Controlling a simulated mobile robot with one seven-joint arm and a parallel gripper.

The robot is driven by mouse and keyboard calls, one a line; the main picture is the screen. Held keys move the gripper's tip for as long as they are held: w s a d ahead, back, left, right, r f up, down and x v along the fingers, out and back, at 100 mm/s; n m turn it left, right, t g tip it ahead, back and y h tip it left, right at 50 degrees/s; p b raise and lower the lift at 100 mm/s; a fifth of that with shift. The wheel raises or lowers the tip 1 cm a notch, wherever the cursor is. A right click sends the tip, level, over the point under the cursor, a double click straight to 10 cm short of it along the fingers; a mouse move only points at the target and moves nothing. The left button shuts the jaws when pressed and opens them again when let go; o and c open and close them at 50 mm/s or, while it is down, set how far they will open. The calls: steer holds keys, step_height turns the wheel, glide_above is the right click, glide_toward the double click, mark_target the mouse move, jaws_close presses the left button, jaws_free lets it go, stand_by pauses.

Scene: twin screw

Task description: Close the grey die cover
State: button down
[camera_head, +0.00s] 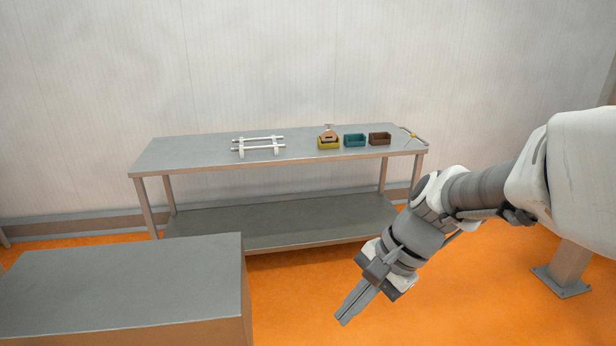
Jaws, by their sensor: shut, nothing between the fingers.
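I see no grey die cover that I can make out in the head view. My gripper (342,318) is at the lower right of the middle, pointing down and left over the orange floor. Its fingers are together, with nothing between them. It is in front of the metal table and touches nothing that I can see.
A metal table (190,155) with a lower shelf stands by the wall. On it are a white rod frame (258,149), a yellow bin (328,144) with something in it, a teal bin (354,140), a brown bin (380,138) and a small tool (412,135). A grey-topped block (120,285) fills the lower left.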

steer(key=w+a+f+m+g+y+p, duration=0.2)
steer(key=w+a+f+m+y+p, duration=0.15)
steer(key=w+m, duration=0.3)
glide_toward(249, 336)
steer(key=a+f, duration=0.3)
steer(key=f, duration=0.2)
steer(key=shift+s+a+r+p, duration=0.1)
steer(key=shift+s+a+p, duration=0.25)
steer(key=shift+a, duration=0.25)
steer(key=shift+a, duration=0.1)
steer(key=s+a, duration=0.2)
steer(key=a, duration=0.7)
steer(key=s+a+b, duration=0.1)
steer(key=s+a, duration=0.1)
steer(key=a, duration=0.7)
steer(key=shift+s+a+r+b, duration=0.15)
steer(key=shift+s+a+b, duration=0.15)
steer(key=shift+a, duration=0.1)
